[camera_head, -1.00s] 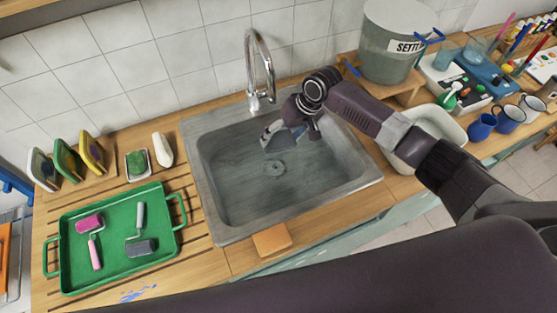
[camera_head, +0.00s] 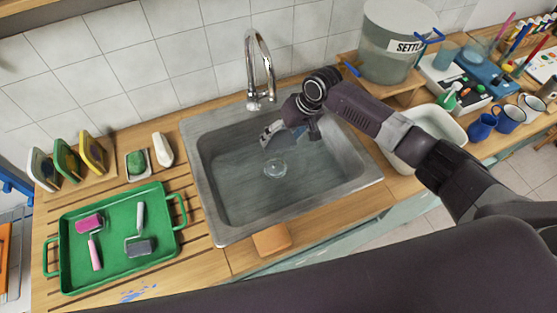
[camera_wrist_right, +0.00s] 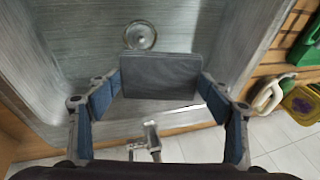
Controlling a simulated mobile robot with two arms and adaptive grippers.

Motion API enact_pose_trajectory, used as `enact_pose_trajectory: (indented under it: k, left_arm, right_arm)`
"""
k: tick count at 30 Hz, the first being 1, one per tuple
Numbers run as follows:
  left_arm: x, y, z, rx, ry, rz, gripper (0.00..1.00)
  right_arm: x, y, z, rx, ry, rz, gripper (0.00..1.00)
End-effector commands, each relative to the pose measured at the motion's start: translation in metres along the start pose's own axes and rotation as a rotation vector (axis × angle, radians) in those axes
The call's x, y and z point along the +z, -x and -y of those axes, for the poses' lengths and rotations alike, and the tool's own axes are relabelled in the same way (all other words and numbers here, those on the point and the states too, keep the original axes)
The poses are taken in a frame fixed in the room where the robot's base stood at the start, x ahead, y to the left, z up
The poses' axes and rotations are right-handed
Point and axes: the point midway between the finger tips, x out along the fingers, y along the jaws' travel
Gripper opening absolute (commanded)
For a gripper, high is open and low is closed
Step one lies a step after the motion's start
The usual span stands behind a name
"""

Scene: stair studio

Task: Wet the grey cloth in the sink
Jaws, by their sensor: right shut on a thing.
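The grey cloth (camera_wrist_right: 161,76) shows in the right wrist view as a flat dark rectangle between the blue-padded fingers. My right gripper (camera_head: 283,135) is shut on it and holds it over the metal sink (camera_head: 232,205), inside the basin outline near the back right. In the head view the gripper largely hides the cloth. The chrome tap (camera_head: 258,70) stands at the back rim, left of the gripper; I see no clear stream from it. The drain (camera_head: 275,169) looks bright and glassy, also in the wrist view (camera_wrist_right: 140,35). My left gripper is not in view.
Left of the sink are a green tray (camera_head: 106,258) with two rollers, a green scrubber (camera_head: 137,162) and several upright sponges. An orange sponge (camera_head: 272,240) lies at the front rim. A bucket (camera_head: 388,60), white basin (camera_head: 428,150) and mugs stand right.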

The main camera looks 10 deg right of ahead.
Motion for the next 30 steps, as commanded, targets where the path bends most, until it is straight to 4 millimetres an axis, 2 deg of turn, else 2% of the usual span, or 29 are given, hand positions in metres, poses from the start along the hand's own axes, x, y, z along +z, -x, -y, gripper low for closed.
enact_pose_trajectory:
  k: [5, 10, 16, 30]
  left_arm:
    - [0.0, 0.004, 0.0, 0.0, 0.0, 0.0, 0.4]
    - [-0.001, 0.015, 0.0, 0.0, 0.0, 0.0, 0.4]
    - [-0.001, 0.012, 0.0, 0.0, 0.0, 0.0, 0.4]
    - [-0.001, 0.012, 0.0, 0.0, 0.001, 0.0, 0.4]
  right_arm:
    - [-0.002, 0.006, 0.002, -0.001, 0.0, -0.001, 0.53]
    - [-0.006, 0.022, 0.006, 0.0, 0.0, -0.001, 0.53]
    - [-0.011, 0.035, 0.01, 0.0, 0.001, -0.002, 0.53]
    - [-0.011, 0.037, 0.01, 0.0, 0.0, 0.0, 0.53]
